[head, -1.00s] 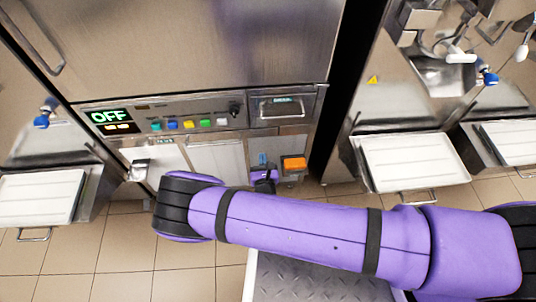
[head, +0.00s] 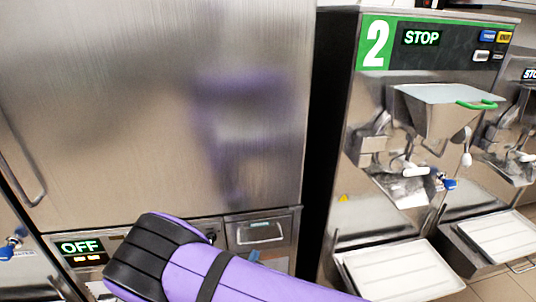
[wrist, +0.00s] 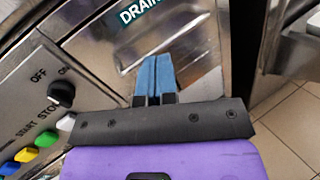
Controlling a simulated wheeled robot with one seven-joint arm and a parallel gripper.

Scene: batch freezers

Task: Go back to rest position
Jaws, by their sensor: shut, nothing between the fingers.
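My gripper (wrist: 155,78) shows in the wrist view with its two blue fingers together and nothing between them. The fingers point at the steel drawer front marked DRAIN (wrist: 180,45); whether they touch it I cannot tell. The drawer (head: 258,232) shows in the head view just right of my arm and looks closed.
A steel cabinet (head: 150,110) with an OFF display (head: 82,247) fills the left. Machine 2 (head: 420,60) stands at the right, showing STOP, with a white tray (head: 400,272) low in front. The control panel with a knob (wrist: 62,93) and coloured buttons lies left of my gripper.

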